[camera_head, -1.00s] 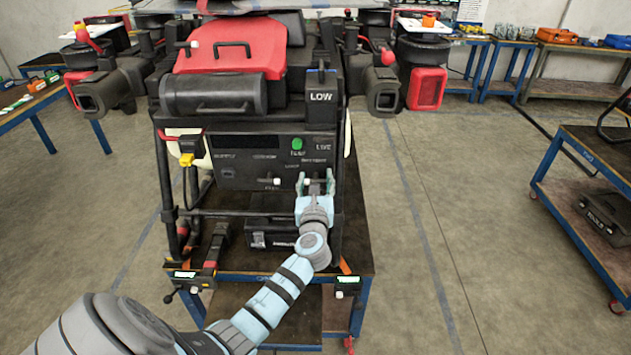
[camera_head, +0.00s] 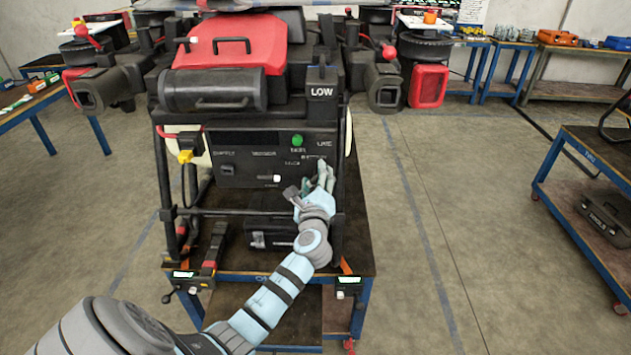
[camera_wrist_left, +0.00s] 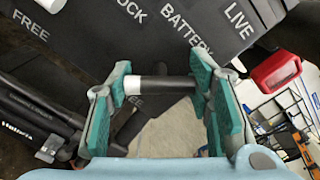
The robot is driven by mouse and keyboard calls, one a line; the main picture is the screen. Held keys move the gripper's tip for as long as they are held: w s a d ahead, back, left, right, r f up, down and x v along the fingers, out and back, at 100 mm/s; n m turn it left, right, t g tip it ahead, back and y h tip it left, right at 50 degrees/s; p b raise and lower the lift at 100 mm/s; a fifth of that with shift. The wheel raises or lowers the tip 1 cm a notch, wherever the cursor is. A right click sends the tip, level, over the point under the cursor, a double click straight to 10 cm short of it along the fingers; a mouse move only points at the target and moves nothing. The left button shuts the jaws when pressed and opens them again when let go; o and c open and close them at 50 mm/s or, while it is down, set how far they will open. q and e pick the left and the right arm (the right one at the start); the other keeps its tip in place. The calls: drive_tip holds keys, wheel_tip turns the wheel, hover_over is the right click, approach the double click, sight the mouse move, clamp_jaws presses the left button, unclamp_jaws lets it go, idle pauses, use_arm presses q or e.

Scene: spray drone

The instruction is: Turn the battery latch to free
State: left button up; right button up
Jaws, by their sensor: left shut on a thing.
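The black front panel (camera_head: 235,172) of the drone carries white labels, among them one reading BATTERY below the green button (camera_head: 298,140). My left gripper (camera_head: 320,184) is at the right part of this panel and tilted. In the left wrist view its two teal-padded fingers (camera_wrist_left: 163,88) are on either side of the battery latch (camera_wrist_left: 165,84), a dark bar with a white end, and shut on it. Labels FREE, LOCK, BATTERY and LIVE show on the panel above. The latch is mostly hidden by the fingers in the head view. My right gripper is in neither view.
Another white-tipped lever (camera_head: 277,178) is left of my gripper on the panel. A black frame post (camera_head: 337,190) stands close on the right. A yellow plug (camera_head: 186,156) is at the left. The floor (camera_head: 450,230) to the right is clear.

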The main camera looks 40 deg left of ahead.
use_arm(q)
drive_tip(key=n+b, duration=0.1)
drive_tip(key=n, duration=0.3)
drive_tip(key=shift+f+n+b, duration=0.15)
drive_tip(key=shift+n+b, duration=1.05)
drive_tip(key=shift+n, duration=1.4)
drive_tip(key=o, duration=1.2)
drive_tip(key=v, duration=1.2)
